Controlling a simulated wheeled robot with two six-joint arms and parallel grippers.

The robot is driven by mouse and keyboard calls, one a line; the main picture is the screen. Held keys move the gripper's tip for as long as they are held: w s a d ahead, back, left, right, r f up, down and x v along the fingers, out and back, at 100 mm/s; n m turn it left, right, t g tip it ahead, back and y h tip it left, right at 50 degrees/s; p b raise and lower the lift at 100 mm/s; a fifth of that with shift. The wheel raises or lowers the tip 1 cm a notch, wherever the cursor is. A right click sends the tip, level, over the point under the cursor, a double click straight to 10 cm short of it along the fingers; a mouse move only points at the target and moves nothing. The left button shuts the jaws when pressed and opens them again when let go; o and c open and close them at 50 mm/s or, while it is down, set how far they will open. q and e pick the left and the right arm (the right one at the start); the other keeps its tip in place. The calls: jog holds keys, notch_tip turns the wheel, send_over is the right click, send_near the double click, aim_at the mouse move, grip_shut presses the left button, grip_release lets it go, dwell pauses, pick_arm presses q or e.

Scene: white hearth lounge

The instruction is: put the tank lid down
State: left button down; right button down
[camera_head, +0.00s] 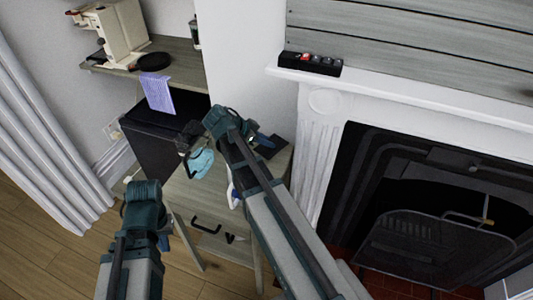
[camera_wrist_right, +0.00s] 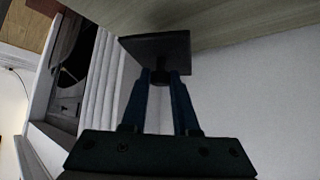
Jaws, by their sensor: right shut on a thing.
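The tank lid is a dark square plate (camera_wrist_right: 155,47) with a short knob in the right wrist view. My right gripper (camera_wrist_right: 162,78) is shut on its knob. The lid lies close to a pale wooden surface; I cannot tell whether they touch. In the head view the dark lid (camera_head: 275,147) is by the small wooden cabinet (camera_head: 185,200), beside the blue fingers of my right gripper (camera_head: 260,139).
A light-blue vessel (camera_head: 201,164) with a dark handle stands near the cabinet. The white fireplace (camera_head: 325,105) stands close on the right.

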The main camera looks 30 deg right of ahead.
aim_at(266, 148)
notch_tip(266, 148, down, 4)
jog(key=b, duration=0.3)
jog(key=shift+r+b, duration=0.2)
jog(key=shift+b, duration=0.15)
jog(key=shift+f, duration=0.2)
jog(key=c, duration=0.7)
grip_release()
jog(key=shift+r, duration=0.15)
